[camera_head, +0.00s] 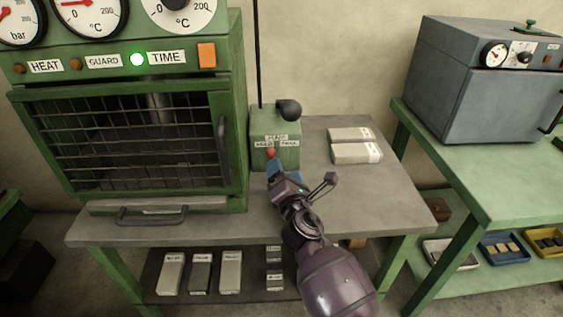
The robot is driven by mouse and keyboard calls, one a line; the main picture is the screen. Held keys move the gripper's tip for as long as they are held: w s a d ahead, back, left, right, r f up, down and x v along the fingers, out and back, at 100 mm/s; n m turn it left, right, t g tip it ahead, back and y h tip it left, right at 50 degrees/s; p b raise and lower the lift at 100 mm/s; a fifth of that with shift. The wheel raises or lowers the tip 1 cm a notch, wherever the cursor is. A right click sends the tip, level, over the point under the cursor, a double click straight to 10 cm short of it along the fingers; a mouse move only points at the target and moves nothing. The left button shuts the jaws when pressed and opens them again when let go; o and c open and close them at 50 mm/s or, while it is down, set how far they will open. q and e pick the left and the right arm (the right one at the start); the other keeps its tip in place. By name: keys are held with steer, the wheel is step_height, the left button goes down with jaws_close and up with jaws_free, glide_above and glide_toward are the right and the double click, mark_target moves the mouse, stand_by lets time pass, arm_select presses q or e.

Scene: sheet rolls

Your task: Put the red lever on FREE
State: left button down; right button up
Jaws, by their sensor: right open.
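The red lever shows as a small red knob (271,152) low on the front of a green box (288,125) on the grey table. The knob is by the left label, which seems to read HOLD; a label to its right is too small to read surely. My right gripper (303,172) is open in front of the box. One finger, with a blue tip, is just below the red knob and partly hides that area; I cannot tell whether they touch. The other finger is apart to the right. My left gripper is not in view.
A green oven (130,135) with a mesh door stands left of the box. A black ball knob (289,109) is above the box. Two pale packages (355,152) lie on the table to the right. A grey cabinet (480,100) stands on the green table at right.

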steer(key=s, duration=0.3)
steer(key=shift+s+d+f, duration=0.25)
steer(key=shift+s+d, duration=0.05)
steer(key=shift+s, duration=0.05)
steer(key=shift+s+d+f, duration=0.1)
steer(key=shift+s, duration=0.65)
